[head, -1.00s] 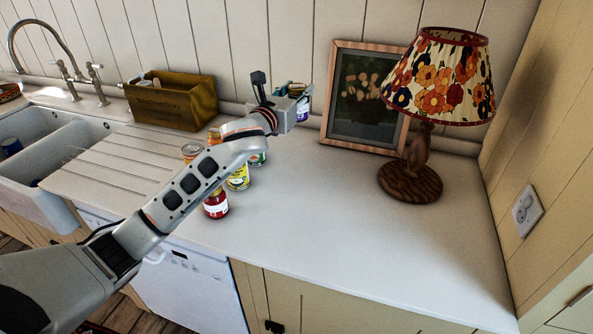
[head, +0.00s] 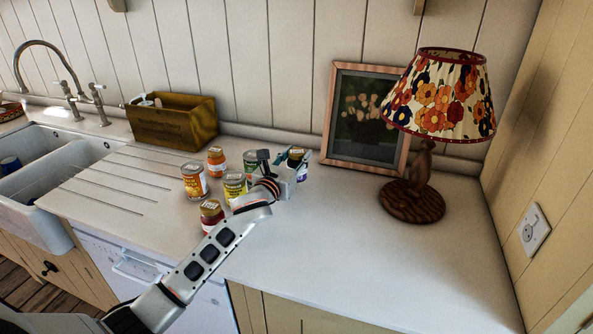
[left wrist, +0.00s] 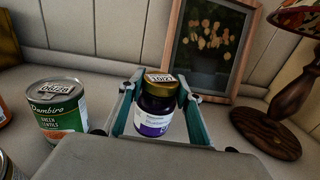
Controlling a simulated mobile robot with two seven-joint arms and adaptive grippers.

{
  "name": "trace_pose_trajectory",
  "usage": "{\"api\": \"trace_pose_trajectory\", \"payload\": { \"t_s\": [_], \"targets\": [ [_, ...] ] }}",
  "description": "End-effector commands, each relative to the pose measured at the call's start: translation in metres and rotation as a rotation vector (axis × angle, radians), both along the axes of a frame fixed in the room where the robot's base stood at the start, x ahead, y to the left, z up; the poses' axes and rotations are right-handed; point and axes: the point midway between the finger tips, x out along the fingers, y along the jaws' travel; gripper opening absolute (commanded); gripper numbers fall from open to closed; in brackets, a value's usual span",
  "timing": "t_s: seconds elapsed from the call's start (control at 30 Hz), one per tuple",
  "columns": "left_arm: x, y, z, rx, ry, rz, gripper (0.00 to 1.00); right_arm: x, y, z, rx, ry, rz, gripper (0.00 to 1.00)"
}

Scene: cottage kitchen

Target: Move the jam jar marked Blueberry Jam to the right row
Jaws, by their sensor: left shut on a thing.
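In the head view the jar (head: 298,157) is partly hidden by the gripper (head: 281,159), right of the grouped cans and jars. It looks upright; I cannot tell whether its base touches the counter. A green lentils can (head: 251,161) is just left of the gripper and shows in the left wrist view (left wrist: 58,112). My right gripper is out of view.
An orange-labelled jar (head: 216,161), a large can (head: 194,182), a yellow can (head: 234,185) and a red jar (head: 210,213) stand to the left. A picture frame (head: 329,122) and lamp (head: 411,202) stand to the right. The front right counter (head: 370,260) is clear.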

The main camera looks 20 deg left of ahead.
Motion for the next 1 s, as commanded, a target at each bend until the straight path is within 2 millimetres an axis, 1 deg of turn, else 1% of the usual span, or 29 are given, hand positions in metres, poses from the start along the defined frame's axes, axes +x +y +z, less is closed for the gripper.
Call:
{"api": "trace_pose_trajectory", "payload": {
  "t_s": [0.07, 0.2, 0.3, 0.4, 0.63, 0.77, 0.8, 0.83, 1.0],
  "targets": [
    [0.000, 0.000, -0.005, -0.002, -0.002, 0.001, 0.00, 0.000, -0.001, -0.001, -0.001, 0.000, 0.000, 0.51],
    [0.000, 0.000, -0.027, -0.004, 0.000, 0.001, 0.00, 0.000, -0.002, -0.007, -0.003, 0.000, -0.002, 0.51],
    [0.000, 0.000, -0.038, -0.004, -0.002, 0.000, 0.00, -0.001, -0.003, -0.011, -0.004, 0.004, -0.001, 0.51],
    [0.000, 0.000, -0.042, 0.000, -0.003, 0.001, 0.00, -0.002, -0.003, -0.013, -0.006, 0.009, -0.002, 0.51],
    [0.000, 0.000, -0.041, 0.000, -0.003, 0.000, 0.00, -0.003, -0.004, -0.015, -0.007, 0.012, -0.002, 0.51],
    [0.000, 0.000, -0.045, 0.000, -0.003, 0.000, 0.00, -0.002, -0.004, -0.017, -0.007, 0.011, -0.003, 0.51],
    [0.000, 0.000, -0.046, 0.000, 0.000, 0.001, 0.44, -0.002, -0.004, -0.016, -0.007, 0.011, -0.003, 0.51],
    [0.000, 0.000, -0.046, 0.000, 0.000, 0.001, 0.51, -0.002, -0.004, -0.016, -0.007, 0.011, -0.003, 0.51],
    [0.000, 0.000, -0.045, 0.000, 0.000, 0.001, 0.51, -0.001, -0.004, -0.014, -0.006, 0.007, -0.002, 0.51]
  ]
}}
